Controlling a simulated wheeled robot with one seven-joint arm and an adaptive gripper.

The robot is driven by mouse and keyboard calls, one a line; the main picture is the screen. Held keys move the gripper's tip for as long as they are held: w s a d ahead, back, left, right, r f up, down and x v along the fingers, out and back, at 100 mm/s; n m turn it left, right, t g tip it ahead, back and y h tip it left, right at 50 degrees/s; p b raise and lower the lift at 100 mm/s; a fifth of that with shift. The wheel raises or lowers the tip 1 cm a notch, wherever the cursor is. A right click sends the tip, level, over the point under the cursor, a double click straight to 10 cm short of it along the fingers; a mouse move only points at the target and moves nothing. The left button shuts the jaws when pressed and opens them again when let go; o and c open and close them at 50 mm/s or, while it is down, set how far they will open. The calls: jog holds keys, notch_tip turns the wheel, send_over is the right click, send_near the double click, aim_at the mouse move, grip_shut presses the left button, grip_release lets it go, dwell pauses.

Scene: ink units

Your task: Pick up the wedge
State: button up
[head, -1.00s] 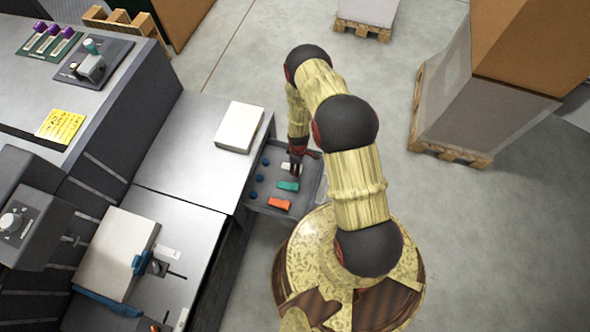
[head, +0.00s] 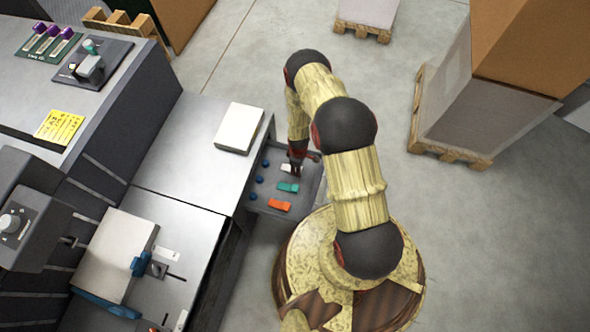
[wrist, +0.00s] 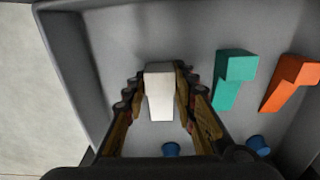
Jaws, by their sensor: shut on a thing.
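The white wedge (wrist: 159,92) is between the two fingers of my gripper (wrist: 160,84) in the wrist view, with a finger against each side. My gripper is shut on it, low inside a grey tray (wrist: 75,62). In the head view the white wedge (head: 286,168) is a small pale patch beside the dark gripper (head: 295,170), partly hidden by it. I cannot tell whether the wedge still touches the tray floor.
A teal piece (wrist: 234,78) and an orange piece (wrist: 289,84) lie right of the white wedge in the wrist view. Blue knobs (wrist: 171,149) stand in the tray. A grey press table (head: 185,150) with a paper stack (head: 239,128) adjoins the tray.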

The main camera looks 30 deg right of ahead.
jog(key=shift+c, duration=1.2)
jog(key=shift+r, duration=0.1)
notch_tip(320, 180, up, 10)
jog(key=p, duration=0.3)
jog(key=shift+p, duration=0.35)
